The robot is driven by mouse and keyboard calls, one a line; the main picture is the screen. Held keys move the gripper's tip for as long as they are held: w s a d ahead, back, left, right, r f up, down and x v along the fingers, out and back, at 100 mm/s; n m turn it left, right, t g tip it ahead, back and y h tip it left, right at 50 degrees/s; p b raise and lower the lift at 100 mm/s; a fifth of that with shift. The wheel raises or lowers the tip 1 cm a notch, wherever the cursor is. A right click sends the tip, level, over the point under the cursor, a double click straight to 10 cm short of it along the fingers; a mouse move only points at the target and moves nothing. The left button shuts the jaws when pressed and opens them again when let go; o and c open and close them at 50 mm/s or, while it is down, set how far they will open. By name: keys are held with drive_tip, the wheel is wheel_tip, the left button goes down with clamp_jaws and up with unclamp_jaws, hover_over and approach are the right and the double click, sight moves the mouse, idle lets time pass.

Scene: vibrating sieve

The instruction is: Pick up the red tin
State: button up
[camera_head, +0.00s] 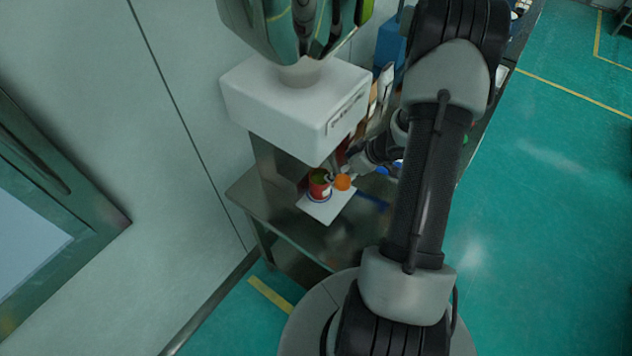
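The red tin (319,188) stands upright on a small white plate (328,210) on the metal table. Its top looks greenish and a pale band shows low on its side. A round orange thing (342,182) is just right of the tin and partly overlaps it in the view. My gripper (338,172) is at the end of my arm, close to the tin's upper right side. It is small and partly hidden by the orange thing. I cannot tell whether its fingers are open or touch the tin.
A blue container (391,42) and several small items stand farther back. The metal table's (290,232) front is mostly clear.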

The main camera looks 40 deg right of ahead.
drive_tip(key=b, duration=0.5)
approach(320, 180)
drive_tip(key=w+a+f, duration=0.1)
drive_tip(key=a+f, duration=0.1)
drive_tip(key=w+a+f, duration=0.1)
drive_tip(key=f, duration=0.1)
drive_tip(key=shift+w+a+f, duration=0.1)
drive_tip(key=shift+w+a, duration=0.2)
drive_tip(key=shift+a, duration=0.05)
drive_tip(key=c, duration=1.3)
drive_tip(key=shift+r, duration=0.2)
drive_tip(key=shift+c, duration=0.2)
